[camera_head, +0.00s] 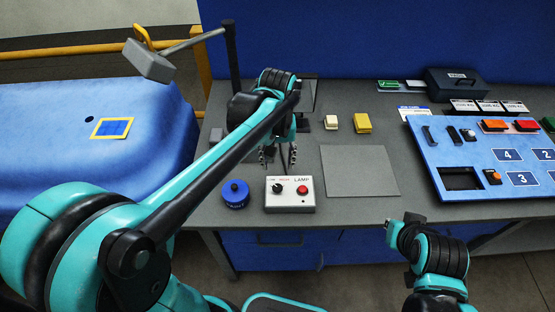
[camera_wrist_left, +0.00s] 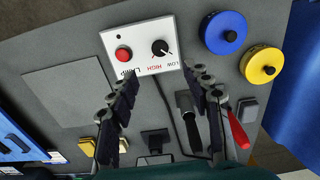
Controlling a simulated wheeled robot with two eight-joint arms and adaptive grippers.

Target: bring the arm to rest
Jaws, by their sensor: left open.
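My left arm reaches in from the left in the head view, and its left gripper (camera_head: 278,158) hangs above the workbench behind the lamp box. In the left wrist view the left gripper (camera_wrist_left: 158,95) is open, with nothing between its fingers. The white lamp box (camera_head: 290,195), with a black knob and a red button, sits on the bench; it also shows in the left wrist view (camera_wrist_left: 142,45), apart from the fingertips. My right arm (camera_head: 435,255) shows in part at the lower right of the head view; its gripper cannot be made out.
A grey mat (camera_head: 360,171) is bare. A blue panel (camera_head: 470,185) fills the right.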

